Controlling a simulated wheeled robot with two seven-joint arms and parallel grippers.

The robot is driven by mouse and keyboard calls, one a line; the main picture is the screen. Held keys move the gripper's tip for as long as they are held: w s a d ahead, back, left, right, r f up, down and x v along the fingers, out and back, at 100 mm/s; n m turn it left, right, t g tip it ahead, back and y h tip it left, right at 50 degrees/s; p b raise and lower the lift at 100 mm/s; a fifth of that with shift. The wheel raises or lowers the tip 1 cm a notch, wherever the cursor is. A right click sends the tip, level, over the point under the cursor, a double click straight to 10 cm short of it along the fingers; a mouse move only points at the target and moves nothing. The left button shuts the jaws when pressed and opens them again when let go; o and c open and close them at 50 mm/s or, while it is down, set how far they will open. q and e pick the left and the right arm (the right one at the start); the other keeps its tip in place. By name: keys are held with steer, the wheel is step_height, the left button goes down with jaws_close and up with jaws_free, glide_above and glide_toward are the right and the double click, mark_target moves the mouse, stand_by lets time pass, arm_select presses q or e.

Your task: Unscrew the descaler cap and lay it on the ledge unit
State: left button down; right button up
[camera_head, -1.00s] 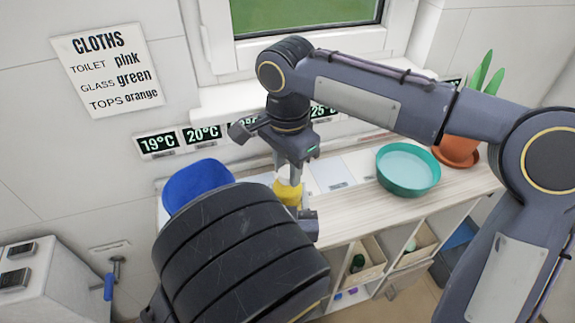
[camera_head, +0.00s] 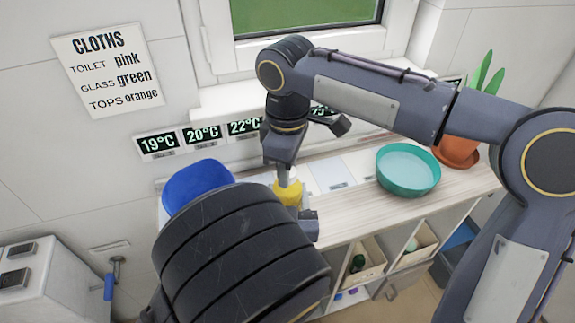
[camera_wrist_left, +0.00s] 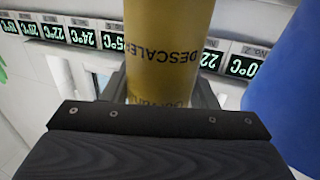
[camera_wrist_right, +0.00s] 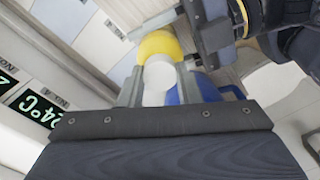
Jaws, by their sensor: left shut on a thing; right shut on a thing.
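The yellow descaler bottle (camera_head: 287,193) stands upright near the ledge unit's left end; my left forearm hides its lower part. My left gripper (camera_wrist_left: 166,90) is shut around the bottle's body, with the printed label between its fingers. In the head view only a dark piece of that gripper (camera_head: 308,225) shows. The white cap (camera_wrist_right: 157,82) sits on top of the bottle. My right gripper (camera_head: 289,174) comes from above and is shut on the cap, a finger on each side. I cannot tell how loose the cap is. The ledge unit (camera_head: 348,210) has a pale wooden top.
A teal round dish (camera_head: 408,170) and a potted plant (camera_head: 458,150) stand to the right on the ledge unit. A blue object (camera_head: 198,185) is at the left. Temperature displays (camera_head: 202,135) line the wall behind. The wooden top before the dish is clear.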

steer(key=n, duration=1.1)
steer(key=shift+n, duration=0.4)
steer(key=shift+w, duration=0.1)
steer(key=shift+r, duration=0.2)
steer(key=shift+r, duration=0.95)
steer(key=shift+r, duration=2)
arm_select(q)
steer(key=shift+c, duration=2.4)
jaws_free()
